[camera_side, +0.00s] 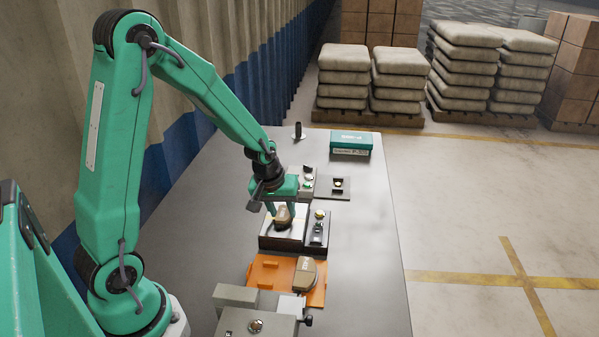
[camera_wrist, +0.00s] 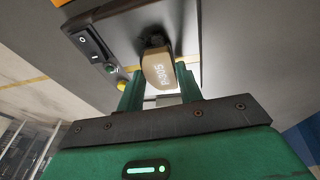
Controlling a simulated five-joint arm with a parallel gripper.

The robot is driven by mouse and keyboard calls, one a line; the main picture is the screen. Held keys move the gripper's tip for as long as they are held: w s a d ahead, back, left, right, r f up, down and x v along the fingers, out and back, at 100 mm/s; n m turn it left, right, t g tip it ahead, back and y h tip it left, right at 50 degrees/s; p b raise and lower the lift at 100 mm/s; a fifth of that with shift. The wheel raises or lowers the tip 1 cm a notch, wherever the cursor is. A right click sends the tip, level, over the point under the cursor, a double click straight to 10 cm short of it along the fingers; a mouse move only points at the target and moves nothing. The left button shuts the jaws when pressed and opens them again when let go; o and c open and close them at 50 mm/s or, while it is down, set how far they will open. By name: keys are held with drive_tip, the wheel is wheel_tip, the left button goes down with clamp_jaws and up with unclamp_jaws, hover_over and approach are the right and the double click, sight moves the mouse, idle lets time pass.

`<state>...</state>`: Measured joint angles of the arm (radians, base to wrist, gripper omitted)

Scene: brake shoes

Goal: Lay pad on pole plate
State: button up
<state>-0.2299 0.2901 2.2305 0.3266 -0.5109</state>
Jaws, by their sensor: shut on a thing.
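My gripper (camera_side: 281,213) is shut on a tan pad (camera_side: 284,217), just above or at the light top of the pole plate (camera_side: 269,234). The plate sits on a dark block. In the wrist view the pad (camera_wrist: 158,72) shows printed lettering, between the two green fingers of my gripper (camera_wrist: 159,85). I cannot tell whether the pad touches the plate, as its underside is hidden. A second tan pad (camera_side: 304,278) lies on the orange tray (camera_side: 262,272) in front of the block.
A control box (camera_side: 319,231) with a switch and a yellow knob stands right beside the block. A grey fixture (camera_side: 240,318) stands in front of the tray. Behind are a small grey plate (camera_side: 333,194), a green box (camera_side: 350,144) and a dark post (camera_side: 298,131). The table's right side (camera_side: 365,240) is clear.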

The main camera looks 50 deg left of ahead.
drive_tip(key=shift+f, duration=0.15)
drive_tip(key=o, duration=1.3)
drive_tip(key=shift+c, duration=0.2)
drive_tip(key=shift+s, duration=0.1)
drive_tip(key=shift+w+v, duration=0.1)
drive_tip(key=shift+v, duration=1.85)
drive_tip(key=shift+w+v, duration=0.15)
drive_tip(key=shift+v, duration=1.75)
drive_tip(key=shift+s, duration=0.1)
drive_tip(key=shift+s+d+r, duration=0.1)
drive_tip(key=shift+d+r, duration=0.05)
drive_tip(key=shift+r, duration=0.2)
drive_tip(key=s+d+r+m+t, duration=0.1)
drive_tip(key=s+d+r+m, duration=0.3)
drive_tip(key=s, duration=0.3)
drive_tip(key=s+d+r+m+t, duration=0.1)
drive_tip(key=s+d+r+m, duration=0.3)
drive_tip(key=s+r, duration=0.3)
drive_tip(key=shift+s+d+r+h, duration=0.2)
drive_tip(key=shift+s+r+h, duration=0.15)
drive_tip(key=shift+h, duration=0.05)
